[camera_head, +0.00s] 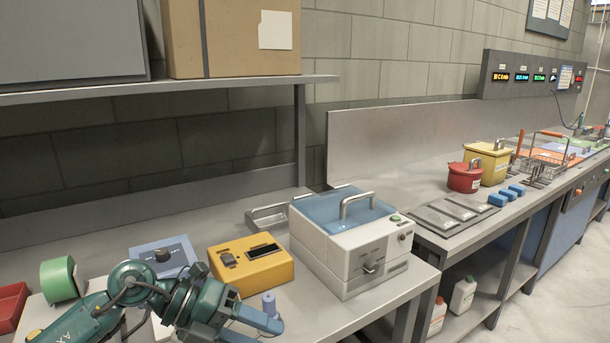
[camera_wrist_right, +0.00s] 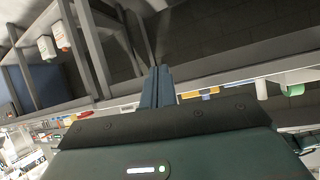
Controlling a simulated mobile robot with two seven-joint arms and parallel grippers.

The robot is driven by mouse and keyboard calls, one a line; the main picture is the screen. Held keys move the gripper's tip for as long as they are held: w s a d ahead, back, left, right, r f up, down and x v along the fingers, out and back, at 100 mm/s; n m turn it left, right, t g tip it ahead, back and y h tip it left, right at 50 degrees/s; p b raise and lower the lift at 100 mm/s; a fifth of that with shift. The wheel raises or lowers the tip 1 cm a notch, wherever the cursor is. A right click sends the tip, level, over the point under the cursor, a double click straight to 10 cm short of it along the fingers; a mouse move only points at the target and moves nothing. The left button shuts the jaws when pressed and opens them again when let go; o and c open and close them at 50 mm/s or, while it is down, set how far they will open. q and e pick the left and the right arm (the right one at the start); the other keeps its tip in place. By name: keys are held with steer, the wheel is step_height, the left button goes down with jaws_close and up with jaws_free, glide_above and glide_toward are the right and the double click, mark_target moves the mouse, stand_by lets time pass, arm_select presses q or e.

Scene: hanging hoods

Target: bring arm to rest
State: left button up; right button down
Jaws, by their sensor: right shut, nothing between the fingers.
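My left arm, teal and dark, comes in from the lower left in the head view. My left gripper (camera_head: 255,330) is over the front of the near bench, its two blue-grey fingers apart, with nothing seen between them. A small blue cylinder (camera_head: 269,303) appears just behind its upper finger; whether they touch cannot be told. My right gripper (camera_wrist_right: 157,85) shows only in the right wrist view. Its fingers are together and empty, and they point toward a bench edge and shelf frame, in a strongly tilted picture.
The near bench holds a yellow box (camera_head: 250,268), a blue-grey box with a knob (camera_head: 163,255), a white bath with blue lid (camera_head: 350,240), green tape (camera_head: 60,278) and a red bin (camera_head: 12,305). A shelf (camera_head: 200,84) overhangs it. Bottles (camera_head: 463,295) stand under the far bench.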

arm_select(q)
steer(key=s+d+r+n+t+h+p, duration=0.1)
steer(key=s+d+r+n+t+h, duration=0.1)
steer(key=s+d+r+n+h, duration=0.25)
steer(key=a+f+n+t+y+p, duration=0.1)
steer(key=a+f+n+t+y, duration=0.3)
steer(key=n, duration=0.4)
steer(key=w+a+f+n+t+y+p, duration=0.1)
steer(key=a+f+n+t+y, duration=0.1)
steer(key=f+n+t, duration=0.45)
steer(key=a+f+n+t+y+p, duration=0.1)
steer(key=a+f+n+t+y, duration=0.25)
steer(key=n, duration=0.65)
steer(key=s+a+f+n+g+y, duration=0.2)
steer(key=s+f+n+g, duration=0.3)
steer(key=s+f, duration=0.5)
steer(key=shift+s+f+n+g+y, duration=0.35)
steer(key=shift+f+y, duration=0.25)
steer(key=shift+y, duration=0.3)
